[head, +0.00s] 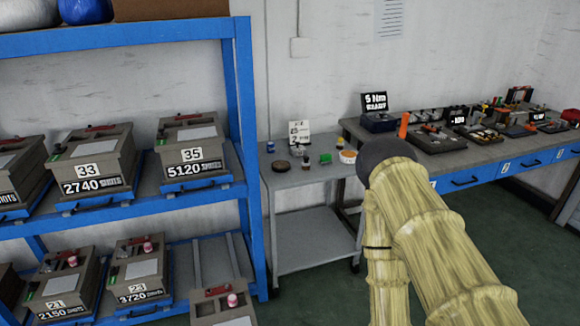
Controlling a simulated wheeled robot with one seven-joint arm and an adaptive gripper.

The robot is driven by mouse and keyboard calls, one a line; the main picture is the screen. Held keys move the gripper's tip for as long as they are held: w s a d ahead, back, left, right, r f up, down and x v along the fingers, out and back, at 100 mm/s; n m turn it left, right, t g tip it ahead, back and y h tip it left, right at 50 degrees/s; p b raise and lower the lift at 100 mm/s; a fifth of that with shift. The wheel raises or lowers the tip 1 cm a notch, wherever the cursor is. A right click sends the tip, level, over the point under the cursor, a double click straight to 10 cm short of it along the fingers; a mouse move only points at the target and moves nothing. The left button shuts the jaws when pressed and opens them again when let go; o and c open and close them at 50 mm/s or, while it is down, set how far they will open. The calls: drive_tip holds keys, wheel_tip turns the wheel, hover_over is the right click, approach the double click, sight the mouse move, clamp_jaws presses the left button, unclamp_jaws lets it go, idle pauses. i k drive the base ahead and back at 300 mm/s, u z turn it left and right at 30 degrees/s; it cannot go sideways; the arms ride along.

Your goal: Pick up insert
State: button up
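I cannot tell which thing is the insert; no part in the head view is clearly one. Small items stand on the grey cart (292,190): a brown round disc (281,166), a small dark-and-pale jar (306,164), a green block (326,158), a white and orange round piece (347,156) and a blue can (270,146). My arm, in a yellowish sleeve, reaches up from the lower right and ends in a dark rounded part beside the cart's right end. My gripper's fingers do not show.
A blue rack (243,100) with numbered mould boxes (187,150) fills the left. Green floor (500,255) is open at lower right.

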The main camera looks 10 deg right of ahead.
sight(299, 150)
drive_tip(key=z, duration=0.65)
drive_tip(key=k, duration=0.85)
drive_tip(key=z, duration=0.7)
drive_tip(key=k, duration=0.3)
drive_tip(key=z, duration=0.6)
drive_tip(key=i, duration=1.65)
drive_tip(key=u, duration=0.6)
drive_tip(key=i, duration=1.4)
drive_tip(key=u, duration=1.75)
drive_tip(key=i, duration=0.75)
drive_tip(key=u, duration=0.85)
